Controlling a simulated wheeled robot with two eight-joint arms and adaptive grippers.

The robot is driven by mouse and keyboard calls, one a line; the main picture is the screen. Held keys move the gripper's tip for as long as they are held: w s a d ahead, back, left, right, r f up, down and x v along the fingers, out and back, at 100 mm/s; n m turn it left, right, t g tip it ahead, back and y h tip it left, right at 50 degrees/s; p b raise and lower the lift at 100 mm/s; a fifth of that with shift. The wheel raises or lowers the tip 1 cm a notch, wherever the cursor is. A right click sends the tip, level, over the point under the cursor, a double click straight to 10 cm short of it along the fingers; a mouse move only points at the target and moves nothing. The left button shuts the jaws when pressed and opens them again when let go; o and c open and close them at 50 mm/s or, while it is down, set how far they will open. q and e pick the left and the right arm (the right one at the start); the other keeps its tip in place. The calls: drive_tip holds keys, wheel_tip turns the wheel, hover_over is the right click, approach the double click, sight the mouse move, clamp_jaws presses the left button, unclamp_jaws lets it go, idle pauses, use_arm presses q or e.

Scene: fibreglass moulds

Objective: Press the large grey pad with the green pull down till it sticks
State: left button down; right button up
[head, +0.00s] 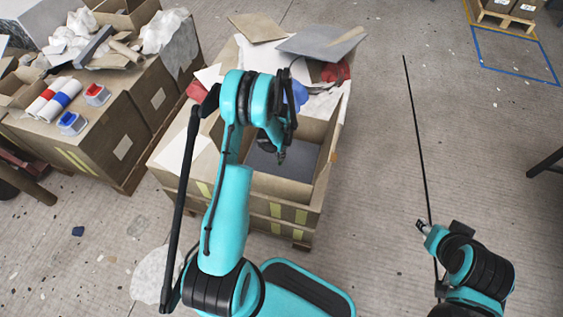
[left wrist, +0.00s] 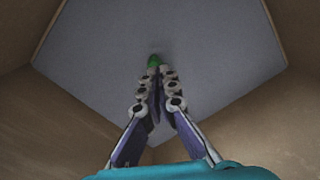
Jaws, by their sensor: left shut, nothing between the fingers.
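The large grey pad (left wrist: 90,45) lies flat at the bottom of a cardboard-walled box (left wrist: 50,110) in the left wrist view. The head view shows part of the pad (head: 302,163) behind my arm. The green pull (left wrist: 154,60) shows just beyond my fingertips and is partly hidden by them. My left gripper (left wrist: 156,74) is shut and empty, pointing at the pad beside the pull; I cannot tell whether it touches. In the head view my left gripper (head: 275,152) reaches down into the box. My right gripper (head: 421,226) is off to the right, away from the box; its fingers are too small to judge.
Sheets, including a grey panel (head: 322,40), and red items (head: 336,71) lie on the far part of the box. Cartons (head: 105,130) with rolls (head: 62,97) and red and blue pieces stand at left. The floor (head: 385,150) to the right is mostly clear.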

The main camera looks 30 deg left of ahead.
use_arm(q)
drive_tip(key=shift+r, duration=0.1)
drive_tip(key=shift+r+p, duration=1.85)
drive_tip(key=shift+r, duration=1.55)
wheel_tip(320, 180, up, 11)
drive_tip(key=t, duration=0.1)
hover_over(288, 167)
drive_tip(key=s+d+r+n+t, duration=0.1)
drive_tip(key=s+d+r, duration=0.1)
drive_tip(key=r, duration=0.3)
drive_tip(key=s+d+r+t, duration=0.1)
drive_tip(key=s+d+r, duration=0.1)
drive_tip(key=r, duration=0.3)
drive_tip(key=s+d+r+n+t, duration=0.1)
drive_tip(key=s+d+r+t, duration=0.1)
drive_tip(key=s, duration=0.5)
drive_tip(key=s+d+r+n+t, duration=0.1)
drive_tip(key=s+d+r+t, duration=0.1)
drive_tip(key=s+d+r, duration=0.3)
drive_tip(key=shift+s+d+r, duration=0.3)
drive_tip(key=shift+s+r, duration=0.15)
drive_tip(key=shift+s, duration=0.75)
